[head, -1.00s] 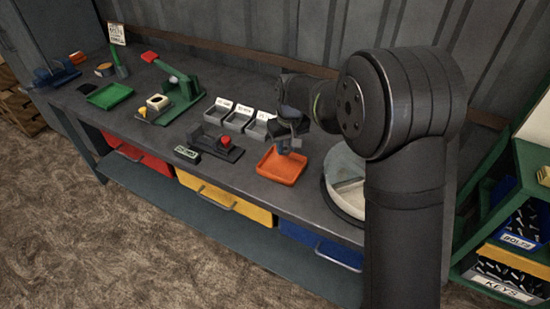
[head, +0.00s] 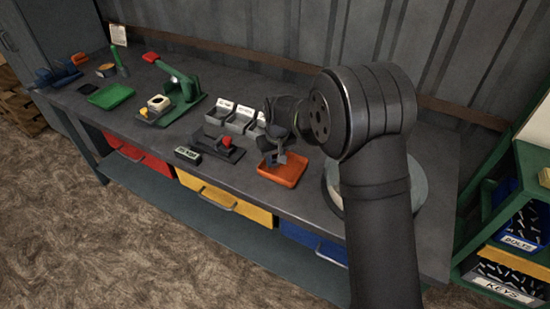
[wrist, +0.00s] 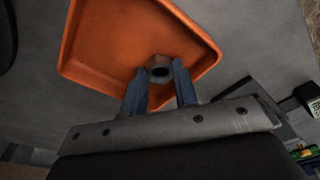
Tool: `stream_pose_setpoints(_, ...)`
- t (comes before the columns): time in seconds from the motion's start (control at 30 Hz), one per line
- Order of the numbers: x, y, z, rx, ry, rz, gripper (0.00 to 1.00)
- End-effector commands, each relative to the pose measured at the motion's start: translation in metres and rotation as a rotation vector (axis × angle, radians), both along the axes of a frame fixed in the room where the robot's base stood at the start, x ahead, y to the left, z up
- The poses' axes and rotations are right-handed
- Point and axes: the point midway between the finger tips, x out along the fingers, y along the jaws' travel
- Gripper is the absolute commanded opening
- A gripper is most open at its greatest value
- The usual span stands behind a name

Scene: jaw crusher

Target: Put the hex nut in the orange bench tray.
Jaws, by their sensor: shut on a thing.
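The hex nut (wrist: 159,69) is a small grey nut with a dark hole, held at the fingertips of my gripper (wrist: 158,80) in the wrist view. My gripper is shut on it. In the head view my gripper (head: 280,157) is over the orange bench tray (head: 290,176), at its back left part; the nut is too small to make out there. The orange bench tray (wrist: 100,42) fills the upper middle of the wrist view, behind the nut. I cannot tell how high the nut is above the tray floor.
A black fixture with a red knob (head: 227,142) stands left of the orange tray. Grey labelled bins (head: 238,126) are behind it. A round pale disc (head: 420,190) lies right of the tray, partly behind my arm. A green tray (head: 110,96) lies far left.

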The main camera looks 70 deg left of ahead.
Motion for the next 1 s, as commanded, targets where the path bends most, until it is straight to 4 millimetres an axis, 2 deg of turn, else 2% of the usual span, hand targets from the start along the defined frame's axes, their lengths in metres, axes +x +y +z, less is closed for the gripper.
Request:
stream_pose_setpoints(0.03,0.000,0.000,-0.001,0.000,0.000,0.000,0.31)
stream_pose_setpoints(0.07,0.000,0.000,-0.001,0.000,0.000,0.000,0.36)
stream_pose_setpoints(0.33,0.000,0.000,0.000,0.000,0.000,0.000,0.36)
stream_pose_setpoints(0.47,0.000,0.000,0.008,0.002,0.000,0.000,0.36)
stream_pose_setpoints(0.57,0.000,-0.002,0.023,0.003,-0.001,0.000,0.36)
stream_pose_setpoints(0.9,0.001,-0.011,0.095,0.002,-0.001,-0.001,0.36)
stream_pose_setpoints(1.0,0.002,-0.012,0.108,0.001,-0.001,-0.001,0.36)
